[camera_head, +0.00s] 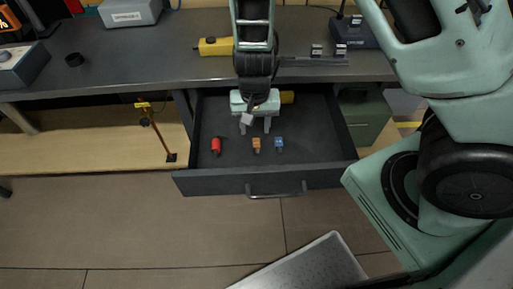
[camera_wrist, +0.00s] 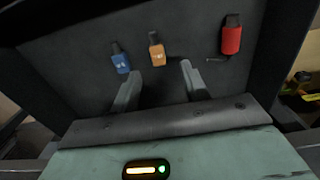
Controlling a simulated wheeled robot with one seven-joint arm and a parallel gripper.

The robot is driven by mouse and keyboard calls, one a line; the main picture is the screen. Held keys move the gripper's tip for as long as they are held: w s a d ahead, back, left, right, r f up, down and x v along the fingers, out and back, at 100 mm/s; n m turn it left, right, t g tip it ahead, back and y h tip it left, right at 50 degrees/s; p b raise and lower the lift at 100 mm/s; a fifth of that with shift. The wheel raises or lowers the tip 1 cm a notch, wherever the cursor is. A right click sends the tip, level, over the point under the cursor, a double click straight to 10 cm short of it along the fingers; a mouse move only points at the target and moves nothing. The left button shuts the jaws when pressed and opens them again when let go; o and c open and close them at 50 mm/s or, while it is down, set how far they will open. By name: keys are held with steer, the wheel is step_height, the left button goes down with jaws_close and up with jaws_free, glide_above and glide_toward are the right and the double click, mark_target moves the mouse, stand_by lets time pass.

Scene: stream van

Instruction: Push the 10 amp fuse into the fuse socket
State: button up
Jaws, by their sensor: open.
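A small orange fuse (camera_head: 256,144) and a blue fuse (camera_head: 279,143) lie in the open drawer. A red piece (camera_head: 216,146) lies to their left. The wrist view shows the blue fuse (camera_wrist: 120,60), the orange fuse (camera_wrist: 157,50) and the red piece (camera_wrist: 231,38); their markings are too small to read, so I cannot tell which is 10 amp. My gripper (camera_head: 256,126) points down in the drawer, open and empty. In the wrist view its fingertips (camera_wrist: 160,68) are apart, with the orange fuse beyond the gap, between them in direction. I cannot clearly identify the fuse socket.
The dark drawer (camera_head: 333,172) is pulled out below the workbench (camera_head: 135,65). A yellow tool (camera_head: 215,47), two small dark blocks (camera_head: 317,50) and a dark device (camera_head: 362,36) stand on the bench. The drawer walls surround my gripper. A yellow object sits behind it.

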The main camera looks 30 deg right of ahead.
mark_target(257, 144)
steer(key=f+b, duration=0.1)
steer(key=f, duration=0.2)
steer(key=f+b, duration=0.1)
steer(key=f, duration=0.2)
steer(key=shift+s+d+f, duration=0.1)
steer(key=shift+s+f, duration=0.1)
steer(key=shift+f, duration=0.05)
jaws_close()
